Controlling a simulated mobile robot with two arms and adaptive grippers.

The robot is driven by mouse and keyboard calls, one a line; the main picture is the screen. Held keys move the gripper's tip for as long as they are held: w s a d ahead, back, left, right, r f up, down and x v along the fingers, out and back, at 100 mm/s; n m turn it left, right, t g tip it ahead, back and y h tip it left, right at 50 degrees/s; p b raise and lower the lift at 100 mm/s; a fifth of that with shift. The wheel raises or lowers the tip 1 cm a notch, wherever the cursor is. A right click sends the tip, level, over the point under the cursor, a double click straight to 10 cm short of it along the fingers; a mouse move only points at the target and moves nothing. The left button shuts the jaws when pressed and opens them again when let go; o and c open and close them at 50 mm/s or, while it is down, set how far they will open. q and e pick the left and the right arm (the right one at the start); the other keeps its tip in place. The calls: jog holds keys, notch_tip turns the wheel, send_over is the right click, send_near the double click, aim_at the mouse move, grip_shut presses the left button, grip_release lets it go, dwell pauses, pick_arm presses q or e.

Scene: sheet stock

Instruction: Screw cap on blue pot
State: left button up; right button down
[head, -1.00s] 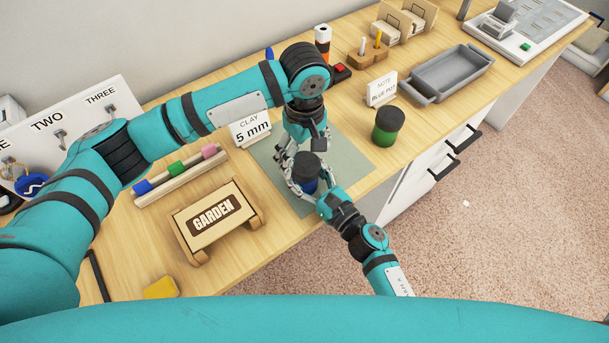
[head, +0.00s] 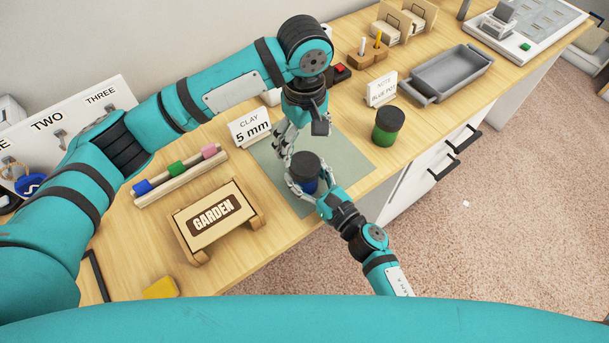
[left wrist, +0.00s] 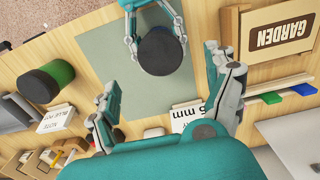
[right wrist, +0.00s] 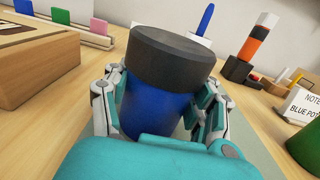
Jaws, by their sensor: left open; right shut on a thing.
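The blue pot (right wrist: 155,108) stands on the grey-green mat (head: 350,150) with the dark cap (right wrist: 172,55) sitting on its top. In the right wrist view the cap looks roughly level; whether it is threaded on cannot be told. My right gripper (head: 304,188) is shut around the blue pot's sides, below the cap. My left gripper (left wrist: 168,92) is open and empty, above and behind the pot, apart from the cap (left wrist: 160,51). The head view shows the cap (head: 306,165) clear of the left fingers.
A green pot with a dark lid (head: 387,127) stands right of the mat by the "BLUE POT" note (head: 382,90). A "5 mm" clay card (head: 250,128), a GARDEN stand (head: 215,218) and a grey tray (head: 452,75) are nearby.

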aim_at(304, 163)
pick_arm(q)
jog(key=shift+f, duration=4)
jog(key=c, duration=1.3)
jog(key=o, duration=1.3)
jog(key=shift+o, duration=0.2)
jog(key=shift+r, duration=2.3)
jog(key=shift+o, duration=1.2)
